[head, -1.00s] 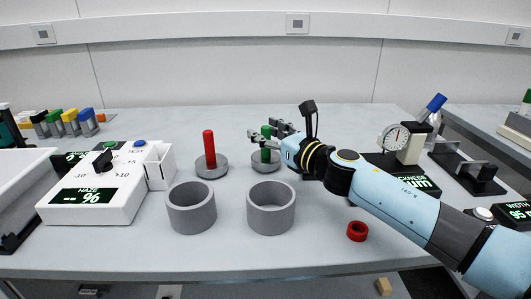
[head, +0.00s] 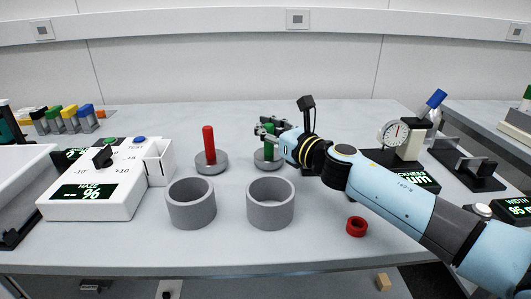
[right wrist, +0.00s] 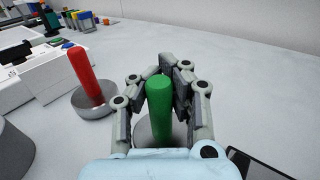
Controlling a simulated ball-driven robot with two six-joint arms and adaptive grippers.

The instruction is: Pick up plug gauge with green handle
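The plug gauge with green handle (head: 270,153) stands upright on its round grey base, right of the red-handled gauge. My right gripper (head: 268,134) is level with the handle, its fingers on either side. In the right wrist view, the green handle (right wrist: 159,105) stands between the fingers, which look closed in against it. The grey base (right wrist: 146,133) shows below, partly hidden by the fingers, and seems to rest on the bench. My left gripper is not in view.
The red-handled gauge (head: 209,146) stands close on the left. Two grey rings (head: 191,205) and (head: 270,205) sit in front. A small red ring (head: 356,227) lies to the right. A white haze meter (head: 95,195) is at left and a dial gauge (head: 394,133) at right. Bench behind is clear.

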